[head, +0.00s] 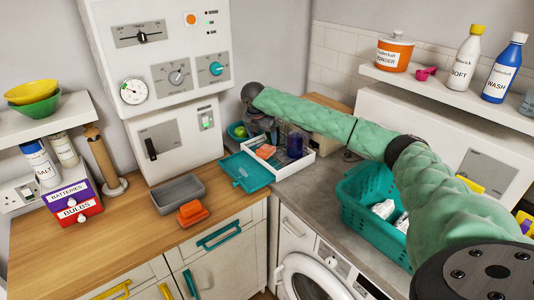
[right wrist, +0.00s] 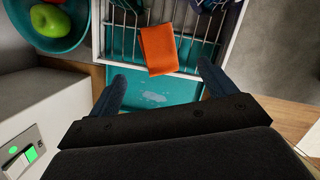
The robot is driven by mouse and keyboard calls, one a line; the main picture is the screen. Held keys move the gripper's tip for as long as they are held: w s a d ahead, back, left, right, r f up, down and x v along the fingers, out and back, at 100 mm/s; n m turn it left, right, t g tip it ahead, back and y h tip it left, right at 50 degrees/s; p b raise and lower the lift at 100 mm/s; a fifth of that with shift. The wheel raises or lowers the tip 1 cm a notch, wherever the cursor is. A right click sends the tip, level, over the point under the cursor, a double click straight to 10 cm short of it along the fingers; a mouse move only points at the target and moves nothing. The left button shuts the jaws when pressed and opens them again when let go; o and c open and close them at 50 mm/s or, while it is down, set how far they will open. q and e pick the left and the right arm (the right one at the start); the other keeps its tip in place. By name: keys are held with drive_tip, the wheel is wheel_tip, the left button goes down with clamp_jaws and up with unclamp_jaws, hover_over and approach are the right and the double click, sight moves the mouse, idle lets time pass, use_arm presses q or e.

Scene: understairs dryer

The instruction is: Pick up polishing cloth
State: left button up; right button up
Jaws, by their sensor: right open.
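An orange cloth, which looks like the polishing cloth (head: 265,151), lies in the white wire-racked tray on the counter. In the right wrist view the cloth (right wrist: 160,48) lies over the thin wires, its near end reaching the tray's near edge. My right gripper (right wrist: 161,82) is open and empty, its two dark fingers apart, with the cloth ahead between their lines. In the head view my right gripper (head: 262,128) hangs at the tray's back left, partly hidden among dark things. My left gripper is not in view.
The white tray (head: 304,163) also holds dark bottles. A teal lid or panel (head: 246,172) lies at its front left. A teal bowl (right wrist: 72,40) with green apples is beside it. A teal basket (head: 355,205) stands right. A grey tub (head: 178,193) and orange block (head: 192,213) sit left.

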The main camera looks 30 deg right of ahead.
sight(265, 148)
drive_tip(key=shift+w+d+f, duration=0.3)
drive_tip(key=shift+w+f, duration=0.05)
drive_tip(key=shift+f, duration=0.1)
drive_tip(key=shift+s+f, duration=0.1)
drive_tip(key=shift+f, duration=0.15)
drive_tip(key=shift+p+x, duration=0.6)
drive_tip(key=shift+x, duration=0.5)
drive_tip(key=p+x, duration=0.2)
drive_tip(key=x, duration=0.1)
drive_tip(key=shift+d+f, duration=0.15)
drive_tip(key=shift+d, duration=0.05)
drive_tip(key=shift+d+f+p, duration=0.1)
drive_tip(key=shift+f+p, duration=0.2)
drive_tip(key=shift+f, duration=0.3)
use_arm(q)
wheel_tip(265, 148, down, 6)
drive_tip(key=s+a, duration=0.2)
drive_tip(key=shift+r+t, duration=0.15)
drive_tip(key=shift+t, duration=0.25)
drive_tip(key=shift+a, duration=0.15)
